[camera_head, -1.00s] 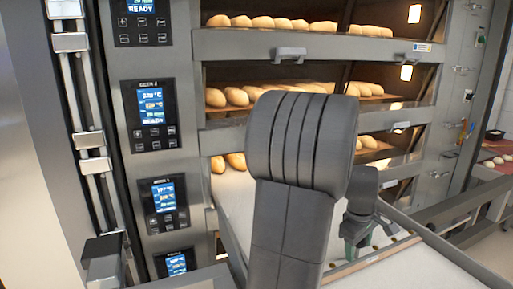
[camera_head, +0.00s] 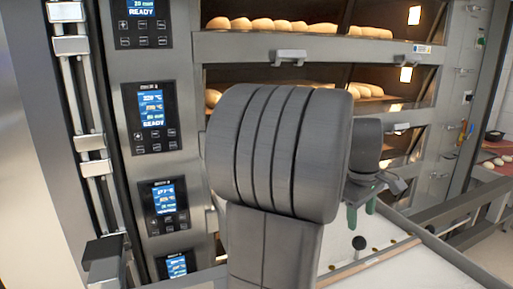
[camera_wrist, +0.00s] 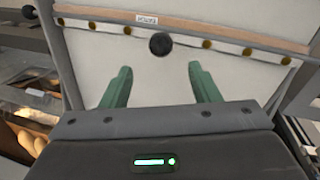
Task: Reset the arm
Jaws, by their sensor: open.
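My gripper (camera_wrist: 158,85) is open in the wrist view, its two green fingers spread apart with nothing between them. A pale board (camera_wrist: 225,75) with a wooden strip lies beyond the fingers, and a round black knob (camera_wrist: 160,44) shows on it past the fingertips. In the head view my gripper (camera_head: 360,216) hangs at the right of my large grey arm link, over the pale board (camera_head: 335,245). My arm hides the middle of the lower ovens.
The deck oven has stacked decks with bread loaves (camera_head: 270,25) inside. Control panels (camera_head: 150,118) and a metal rail (camera_head: 85,100) stand at the left. A table with red items (camera_head: 500,158) is at the far right.

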